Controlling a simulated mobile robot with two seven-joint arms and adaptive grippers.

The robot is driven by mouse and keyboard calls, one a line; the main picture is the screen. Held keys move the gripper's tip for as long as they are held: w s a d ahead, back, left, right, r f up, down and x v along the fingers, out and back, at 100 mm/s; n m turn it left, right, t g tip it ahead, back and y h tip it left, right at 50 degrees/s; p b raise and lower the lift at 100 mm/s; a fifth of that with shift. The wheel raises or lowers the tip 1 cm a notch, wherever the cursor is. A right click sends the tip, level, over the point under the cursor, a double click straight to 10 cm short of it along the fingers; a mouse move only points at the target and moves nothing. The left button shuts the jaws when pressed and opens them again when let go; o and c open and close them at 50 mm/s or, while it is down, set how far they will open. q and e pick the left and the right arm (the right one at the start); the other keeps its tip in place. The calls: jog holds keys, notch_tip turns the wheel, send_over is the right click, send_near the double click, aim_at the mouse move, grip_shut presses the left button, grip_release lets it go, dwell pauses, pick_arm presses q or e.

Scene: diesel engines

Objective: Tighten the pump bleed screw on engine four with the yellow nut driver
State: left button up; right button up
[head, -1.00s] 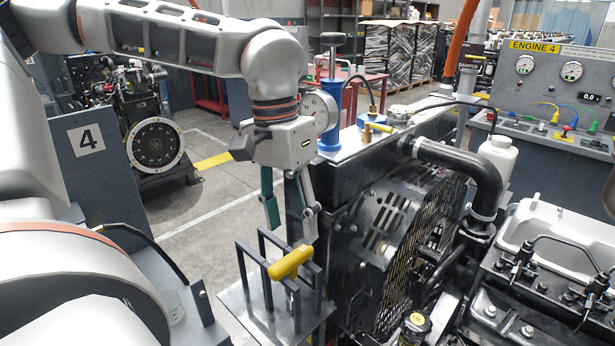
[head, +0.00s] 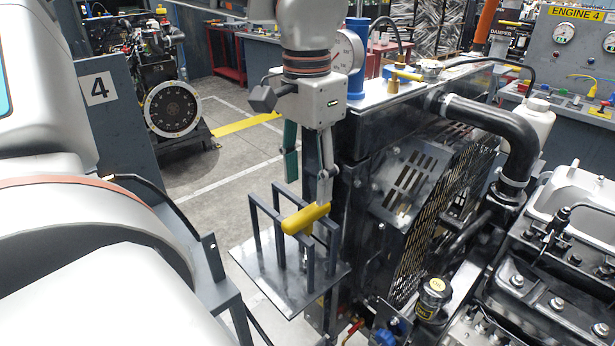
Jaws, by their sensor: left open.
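The yellow nut driver (head: 305,218) rests in the dark rack (head: 280,207) on a small metal shelf (head: 262,286), its T-shaped yellow handle across the top. My left gripper (head: 306,190) points down just above the handle, fingers apart. One fingertip overlaps the far end of the handle in the picture; I cannot tell whether it touches. The engine (head: 520,300) stands at the right. I cannot make out the pump bleed screw. My right gripper is not in view.
The radiator and its fan guard (head: 430,215) stand right of the rack. A gauge (head: 345,52) and blue pump are above it. A black hose (head: 490,125) arches towards the engine. The "ENGINE 4" panel (head: 570,60) is behind. Floor left of the shelf is open.

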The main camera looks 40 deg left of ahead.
aim_at(307, 210)
pick_arm(q)
notch_tip(307, 210, down, 2)
jog(key=shift+f+b, duration=0.2)
jog(key=shift+b, duration=0.65)
jog(key=shift+f+b, duration=1.1)
jog(key=shift+f, duration=1)
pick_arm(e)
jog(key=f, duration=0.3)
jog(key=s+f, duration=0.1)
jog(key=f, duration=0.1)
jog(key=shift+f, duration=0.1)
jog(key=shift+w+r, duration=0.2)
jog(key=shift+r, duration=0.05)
pick_arm(q)
grip_shut()
